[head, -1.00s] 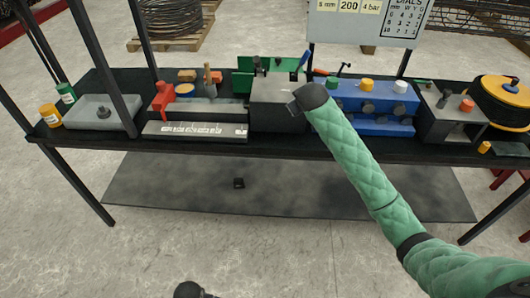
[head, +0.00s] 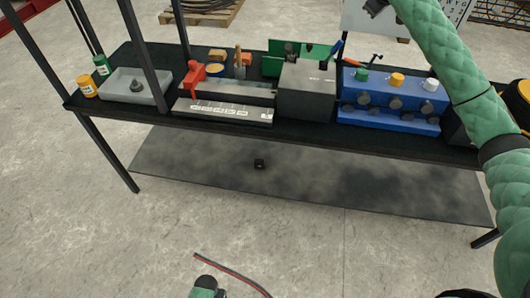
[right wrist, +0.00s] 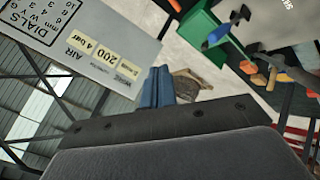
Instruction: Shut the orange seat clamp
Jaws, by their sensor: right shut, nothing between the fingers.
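A red-orange clamp-like part (head: 195,76) stands at the left end of the grey block with the white scale strip (head: 222,109) in the head view. I take it for the orange seat clamp; whether it is open is too small to tell. My right gripper (head: 376,7) is at the top edge of the head view, raised above the bench and well away from that part. In the right wrist view, its blue-grey fingers (right wrist: 157,88) are together with nothing between them. My left gripper is not seen; only a green and black arm piece shows at the bottom.
The black bench (head: 300,125) also carries a grey tray (head: 120,88), a grey box (head: 306,92), a blue block with knobs (head: 390,108) and two small jars at the left. Dark posts rise at the left. A sign board stands behind. The floor in front holds a red-black cable (head: 230,268).

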